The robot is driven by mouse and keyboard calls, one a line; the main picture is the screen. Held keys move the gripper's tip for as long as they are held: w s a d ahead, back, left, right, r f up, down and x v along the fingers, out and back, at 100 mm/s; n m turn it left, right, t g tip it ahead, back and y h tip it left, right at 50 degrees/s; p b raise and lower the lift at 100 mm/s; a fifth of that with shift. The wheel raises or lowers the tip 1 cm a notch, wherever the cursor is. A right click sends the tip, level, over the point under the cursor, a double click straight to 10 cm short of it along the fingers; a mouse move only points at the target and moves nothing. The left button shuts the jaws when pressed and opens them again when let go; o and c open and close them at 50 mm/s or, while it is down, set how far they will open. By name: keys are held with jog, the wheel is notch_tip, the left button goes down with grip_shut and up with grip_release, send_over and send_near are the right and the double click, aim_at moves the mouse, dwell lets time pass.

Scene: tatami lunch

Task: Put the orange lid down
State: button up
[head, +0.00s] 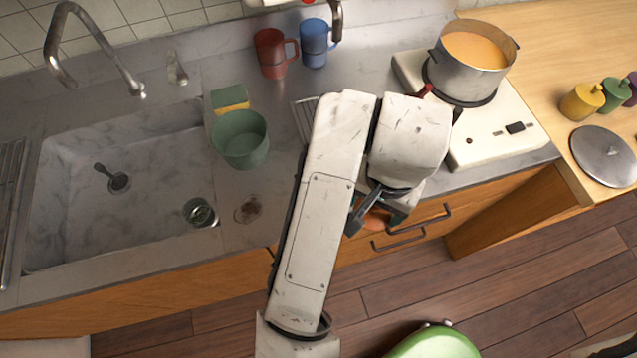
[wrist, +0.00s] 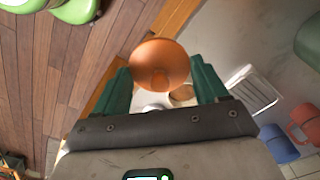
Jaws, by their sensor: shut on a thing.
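In the head view my gripper (head: 378,210) hangs by the counter's front edge, near the drawer fronts. Only a small orange patch of the lid (head: 374,222) shows there, the rest hidden by my arm and fingers.
A green bowl (head: 240,139) and a sponge (head: 230,99) stand by the sink (head: 110,190). Red (head: 272,54) and blue (head: 314,44) mugs stand at the back. A pot (head: 468,70) of orange liquid sits on the stove. A metal lid (head: 603,156) lies on the wooden counter.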

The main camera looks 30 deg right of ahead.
jog(key=w+f, duration=0.2)
jog(key=w, duration=0.1)
jog(key=w+a+f, duration=0.1)
jog(key=w+f, duration=0.2)
jog(key=w, duration=0.1)
jog(key=w+f, duration=0.2)
jog(key=w, duration=0.1)
jog(key=shift+w+a+f, duration=0.2)
jog(key=shift+a+f, duration=0.05)
jog(key=shift+w+f, duration=0.35)
jog(key=shift+f, duration=0.1)
jog(key=shift+w+f, duration=0.1)
jog(key=shift+f, duration=1.6)
jog(key=shift+f, duration=0.2)
jog(key=o, duration=1)
notch_tip(320, 180, up, 12)
jog(key=shift+r+p, duration=0.2)
jog(key=shift+p, duration=0.55)
